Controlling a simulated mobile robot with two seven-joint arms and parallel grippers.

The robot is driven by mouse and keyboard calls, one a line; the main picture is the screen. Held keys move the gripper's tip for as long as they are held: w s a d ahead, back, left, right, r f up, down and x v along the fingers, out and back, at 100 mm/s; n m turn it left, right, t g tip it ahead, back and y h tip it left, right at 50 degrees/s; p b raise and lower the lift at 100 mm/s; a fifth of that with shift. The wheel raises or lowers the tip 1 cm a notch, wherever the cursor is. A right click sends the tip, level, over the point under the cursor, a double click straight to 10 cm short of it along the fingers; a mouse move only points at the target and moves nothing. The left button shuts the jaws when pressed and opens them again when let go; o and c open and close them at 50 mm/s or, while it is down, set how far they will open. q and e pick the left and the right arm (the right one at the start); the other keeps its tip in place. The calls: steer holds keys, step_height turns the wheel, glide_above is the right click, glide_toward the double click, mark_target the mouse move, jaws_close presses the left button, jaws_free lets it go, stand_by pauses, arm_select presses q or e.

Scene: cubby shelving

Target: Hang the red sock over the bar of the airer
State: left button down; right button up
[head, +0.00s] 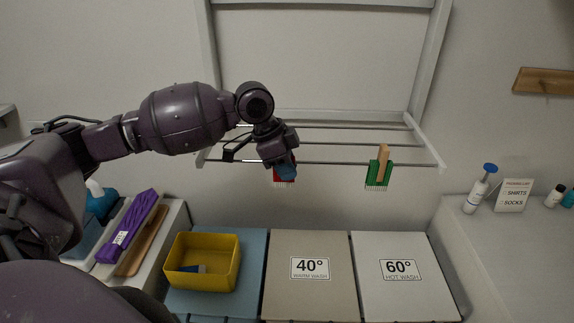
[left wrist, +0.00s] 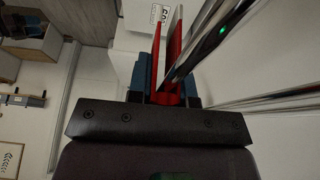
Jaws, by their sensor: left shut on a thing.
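The red sock (head: 277,181) is at the front bar (head: 330,163) of the airer (head: 428,150), left of its middle. My left gripper (head: 285,168) is shut on the sock from above and hides much of it. In the left wrist view the red sock (left wrist: 157,60) is pinched between the blue fingertips (left wrist: 165,90). Whether the fold rests on the bar is hard to tell. My right gripper is in neither view.
A green sock (head: 372,180) hangs from the front bar under a wooden peg (head: 383,155). Below stand a yellow bin (head: 226,277) and lids marked 40° (head: 290,295) and 60° (head: 425,300).

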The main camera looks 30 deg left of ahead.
arm_select(q)
steer(key=c, duration=1)
jaws_free()
steer(key=shift+o, duration=0.2)
steer(key=shift+r, duration=0.1)
steer(key=b+v, duration=0.1)
steer(key=v, duration=0.9)
steer(key=shift+s+a+r, duration=0.1)
steer(key=shift+r, duration=0.2)
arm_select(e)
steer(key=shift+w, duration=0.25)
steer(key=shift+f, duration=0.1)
